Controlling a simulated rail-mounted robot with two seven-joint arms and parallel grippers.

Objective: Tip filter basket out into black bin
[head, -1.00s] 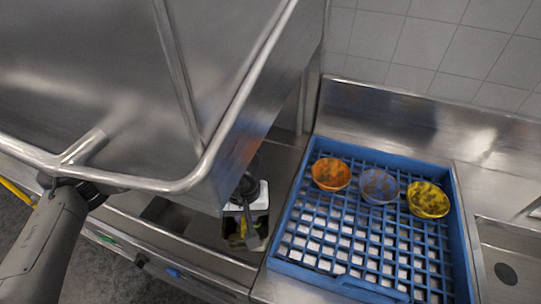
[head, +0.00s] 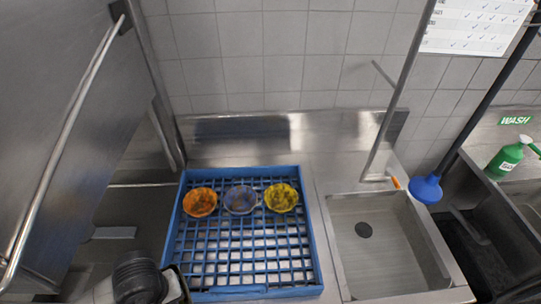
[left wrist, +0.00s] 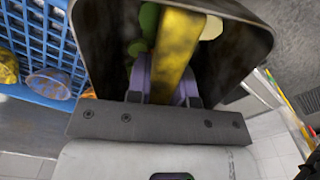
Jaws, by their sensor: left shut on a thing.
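The filter basket (left wrist: 100,45) is a dark, open box with scraps of yellow and green inside, seen close up in the left wrist view. A yellow bar (left wrist: 175,60) runs through it. My left gripper (left wrist: 165,82) is shut on the basket, with a purplish finger on each side of the bar. The exact contact is partly hidden. In the head view, my dark wrist covers most of the gripper at the bottom left, and only a corner of the basket (head: 181,282) shows. My right gripper is not in view. I cannot make out the black bin.
A blue dish rack (head: 318,235) holds orange (head: 200,202), blue (head: 240,199) and yellow (head: 281,198) bowls. An empty sink (head: 390,250) lies to its right. A steel hood (head: 60,90) stands left.

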